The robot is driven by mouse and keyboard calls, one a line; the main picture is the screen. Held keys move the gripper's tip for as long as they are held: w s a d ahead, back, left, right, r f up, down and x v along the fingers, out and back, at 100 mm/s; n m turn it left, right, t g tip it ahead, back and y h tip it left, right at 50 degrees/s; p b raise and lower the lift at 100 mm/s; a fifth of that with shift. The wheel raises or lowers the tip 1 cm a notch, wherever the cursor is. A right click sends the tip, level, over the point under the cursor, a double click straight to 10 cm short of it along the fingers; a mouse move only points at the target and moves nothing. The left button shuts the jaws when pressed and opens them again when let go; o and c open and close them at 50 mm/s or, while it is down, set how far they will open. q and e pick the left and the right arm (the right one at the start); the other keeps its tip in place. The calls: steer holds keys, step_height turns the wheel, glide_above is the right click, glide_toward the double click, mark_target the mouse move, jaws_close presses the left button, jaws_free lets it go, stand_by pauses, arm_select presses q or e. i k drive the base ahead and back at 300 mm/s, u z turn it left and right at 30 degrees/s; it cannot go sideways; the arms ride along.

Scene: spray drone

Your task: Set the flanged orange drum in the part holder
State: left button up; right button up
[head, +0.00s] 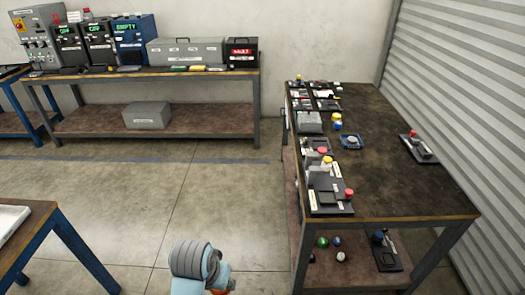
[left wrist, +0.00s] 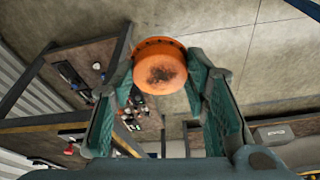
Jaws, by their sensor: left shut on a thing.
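The flanged orange drum (head: 220,292) shows as a sliver at the bottom edge of the head view, beside my left wrist. In the left wrist view the drum (left wrist: 160,68) shows its round orange end with a dark worn patch and a rim. The green fingers of my left gripper (left wrist: 163,88) are shut on it from both sides. It is held in the air, above the floor. I cannot tell for sure which fixture is the part holder; a small blue-framed fixture (head: 349,141) lies on the right workbench. My right gripper is in neither view.
The right workbench (head: 400,190) carries several black fixtures with coloured knobs along its left edge; its middle is mostly bare. A dark device (head: 419,148) lies near its right edge. A back bench (head: 150,74) holds instruments and a grey toolbox. Open floor (head: 150,190) lies between.

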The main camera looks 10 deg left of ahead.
mark_target(316, 146)
steer(key=u, duration=1.05)
steer(key=i, duration=3.25)
steer(key=z, duration=3)
